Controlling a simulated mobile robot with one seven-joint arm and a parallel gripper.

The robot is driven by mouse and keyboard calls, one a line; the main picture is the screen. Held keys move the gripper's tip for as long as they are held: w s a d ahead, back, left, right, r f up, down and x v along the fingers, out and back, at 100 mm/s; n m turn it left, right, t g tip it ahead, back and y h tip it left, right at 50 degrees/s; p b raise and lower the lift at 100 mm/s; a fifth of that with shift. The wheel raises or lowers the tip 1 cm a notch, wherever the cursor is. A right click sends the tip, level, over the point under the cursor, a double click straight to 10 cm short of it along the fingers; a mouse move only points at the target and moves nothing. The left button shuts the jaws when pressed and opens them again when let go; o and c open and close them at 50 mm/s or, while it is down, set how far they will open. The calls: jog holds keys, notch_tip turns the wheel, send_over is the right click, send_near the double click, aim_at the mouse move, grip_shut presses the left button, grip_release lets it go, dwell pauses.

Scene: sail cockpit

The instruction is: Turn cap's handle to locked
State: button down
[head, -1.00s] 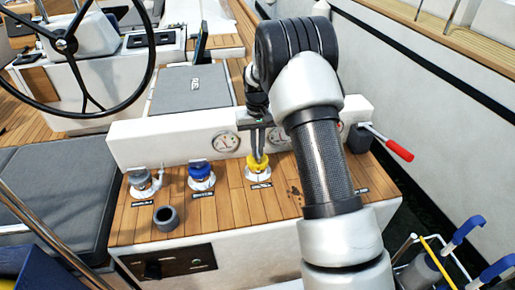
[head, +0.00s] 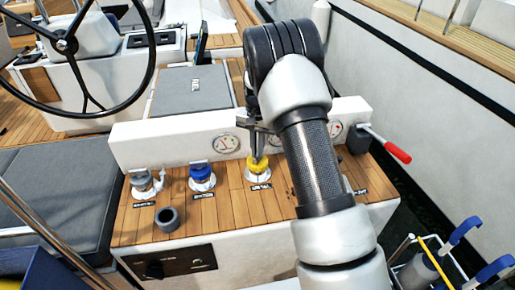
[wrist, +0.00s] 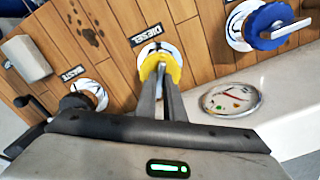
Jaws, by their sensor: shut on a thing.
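The yellow cap (head: 258,167) sits in a white-and-metal deck fitting on the teak top. In the wrist view the yellow cap (wrist: 172,66) is beside a label reading DIESEL. My gripper (head: 258,156) reaches down onto the cap from above. In the wrist view my gripper (wrist: 160,74) has its two fingers close together at the cap's middle, shut on its handle. The fingers hide most of the handle, so its exact angle is hard to tell.
A blue cap (head: 202,172) and a grey cap (head: 139,180) stand to the left. A loose grey ring (head: 167,218) lies in front. Behind are a white upright panel with a gauge (head: 225,144). A red-handled lever (head: 397,151) sticks out at right. A waste fitting (wrist: 85,96) shows in the wrist view.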

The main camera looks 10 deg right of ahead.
jog(key=m+p, duration=0.1)
jog(key=m, duration=0.5)
jog(key=shift+r+p, duration=0.1)
jog(key=shift+p, duration=0.2)
jog(key=m+p, duration=0.1)
jog(key=m, duration=0.4)
jog(key=shift+m, duration=0.3)
jog(key=c, duration=1.8)
grip_release()
jog(key=shift+c, duration=0.2)
notch_tip(320, 180, up, 17)
jog(key=p, duration=0.1)
jog(key=shift+r+p, duration=0.2)
jog(key=shift+p, duration=0.1)
